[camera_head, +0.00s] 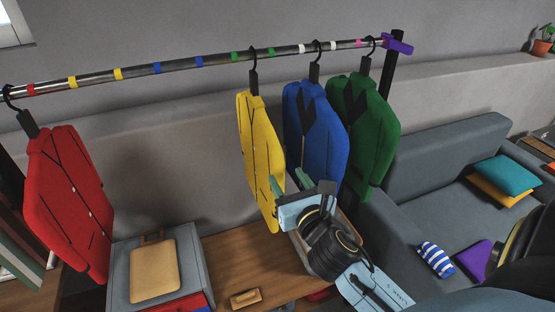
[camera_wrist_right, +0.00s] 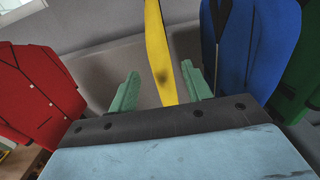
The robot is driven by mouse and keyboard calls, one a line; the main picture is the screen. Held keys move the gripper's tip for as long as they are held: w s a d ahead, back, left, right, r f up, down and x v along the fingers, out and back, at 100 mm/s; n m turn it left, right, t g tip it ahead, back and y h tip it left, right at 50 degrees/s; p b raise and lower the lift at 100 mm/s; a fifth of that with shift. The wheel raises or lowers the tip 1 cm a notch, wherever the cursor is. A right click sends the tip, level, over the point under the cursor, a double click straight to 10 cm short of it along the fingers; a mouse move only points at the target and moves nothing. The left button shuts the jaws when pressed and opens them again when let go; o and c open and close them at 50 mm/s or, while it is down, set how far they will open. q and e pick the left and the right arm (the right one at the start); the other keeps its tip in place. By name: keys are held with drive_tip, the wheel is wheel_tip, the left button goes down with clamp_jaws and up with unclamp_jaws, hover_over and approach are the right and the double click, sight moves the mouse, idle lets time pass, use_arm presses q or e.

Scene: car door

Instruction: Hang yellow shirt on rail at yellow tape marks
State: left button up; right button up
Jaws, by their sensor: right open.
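The yellow shirt (camera_head: 260,155) hangs by a black hook on the metal rail (camera_head: 205,61), between two green tape marks. The two yellow tape marks (camera_head: 96,78) are farther left on the rail, with no hanger between them. My right gripper (camera_head: 288,182) is open beside the lower part of the yellow shirt. In the right wrist view the yellow shirt (camera_wrist_right: 161,60) appears edge-on between the open green fingers (camera_wrist_right: 160,80), nearer the right one. I cannot tell whether it touches them. My left gripper is not in view.
A red shirt (camera_head: 67,195) hangs at the rail's left. A blue shirt (camera_head: 315,125) and green shirt (camera_head: 365,130) hang close to the right of the yellow one. Below are a wooden table (camera_head: 245,255) and a grey box (camera_head: 195,270). The rail is clear between the red and yellow shirts.

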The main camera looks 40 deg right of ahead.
sight(272, 153)
drive_tip(key=p+x, duration=0.1)
drive_tip(key=x, duration=0.9)
drive_tip(key=shift+a, duration=0.1)
clamp_jaws()
drive_tip(key=shift+r+p, duration=0.4)
drive_tip(key=shift+p, duration=0.15)
drive_tip(key=shift+a, duration=0.15)
